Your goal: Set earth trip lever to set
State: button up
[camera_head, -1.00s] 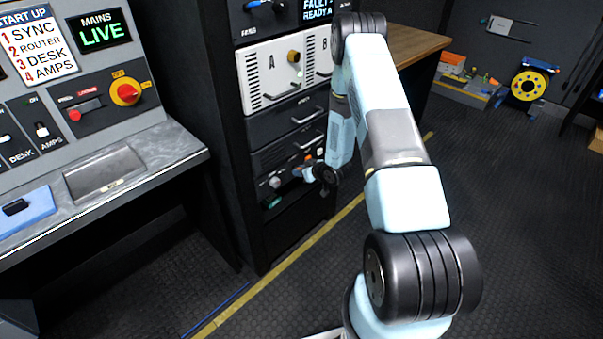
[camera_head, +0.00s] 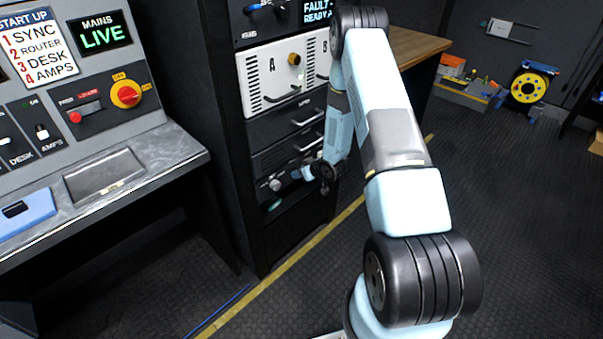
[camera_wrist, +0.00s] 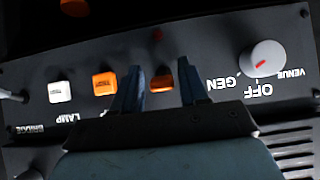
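In the wrist view an orange tab (camera_wrist: 162,78), which looks like the earth trip lever, sits on a dark panel (camera_wrist: 205,63) seen upside down. Its label and set position are not readable here. My gripper (camera_wrist: 161,84) is open, with one blue finger on each side of the tab. The fingers look apart from it, though I cannot tell how deep they reach. In the head view my gripper (camera_head: 303,174) is at the low rack panel, and my arm hides the lever.
In the wrist view, an orange test button (camera_wrist: 105,82) and a white lamp button (camera_wrist: 60,91) lie left of the fingers. A grey rotary knob (camera_wrist: 264,60) marked venue, off and gen lies right. Drawers with handles (camera_head: 308,118) are above the panel in the head view.

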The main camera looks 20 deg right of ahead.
jog(key=shift+o, duration=0.5)
jog(key=shift+s, duration=0.1)
jog(key=v, duration=1.3)
jog(key=shift+s+d, duration=0.15)
jog(key=shift+s, duration=0.05)
jog(key=shift+r, duration=0.15)
